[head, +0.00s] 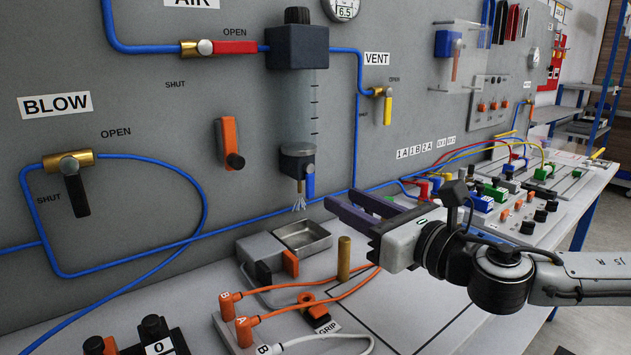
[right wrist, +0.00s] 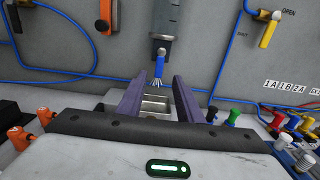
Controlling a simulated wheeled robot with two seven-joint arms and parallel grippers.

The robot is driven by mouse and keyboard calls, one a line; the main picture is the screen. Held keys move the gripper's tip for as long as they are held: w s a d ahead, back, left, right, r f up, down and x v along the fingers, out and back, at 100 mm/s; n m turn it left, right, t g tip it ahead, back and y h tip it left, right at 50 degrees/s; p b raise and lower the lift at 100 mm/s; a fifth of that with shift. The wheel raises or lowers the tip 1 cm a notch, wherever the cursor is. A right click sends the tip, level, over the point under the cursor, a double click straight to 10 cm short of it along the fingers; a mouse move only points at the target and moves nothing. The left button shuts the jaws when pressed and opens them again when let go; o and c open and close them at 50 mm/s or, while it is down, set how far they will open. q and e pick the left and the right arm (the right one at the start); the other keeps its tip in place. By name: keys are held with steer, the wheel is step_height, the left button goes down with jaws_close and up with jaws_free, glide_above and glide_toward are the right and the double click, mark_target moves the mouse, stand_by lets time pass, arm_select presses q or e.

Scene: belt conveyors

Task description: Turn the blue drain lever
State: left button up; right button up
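The blue drain lever (head: 310,184) hangs downward at the bottom of the clear filter bowl (head: 302,112) on the grey panel. It also shows in the right wrist view (right wrist: 159,66), beyond and between my fingertips. Pale streaks (head: 299,204) fan out below the drain outlet. My right gripper (head: 340,199) is open, with its two purple fingers apart and nothing between them. In the head view it is to the right of the lever and slightly lower, apart from it. My left gripper is not in view.
A metal tray (head: 302,237) stands below the drain. A brass post (head: 344,258) and orange hoses (head: 322,302) are on the bench near my right gripper. A yellow vent lever (head: 387,109) and an orange-black handle (head: 229,143) flank the bowl. Blue tubing crosses the panel.

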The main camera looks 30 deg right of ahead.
mark_target(311, 184)
steer(key=w, duration=0.2)
steer(key=w+p, duration=0.1)
steer(key=w, duration=0.1)
steer(key=w+a+p, duration=0.1)
steer(key=w, duration=0.2)
steer(key=shift+w, duration=0.1)
steer(key=shift+w+a, duration=0.1)
steer(key=shift+w, duration=0.6)
steer(key=shift+c, duration=0.5)
jaws_close()
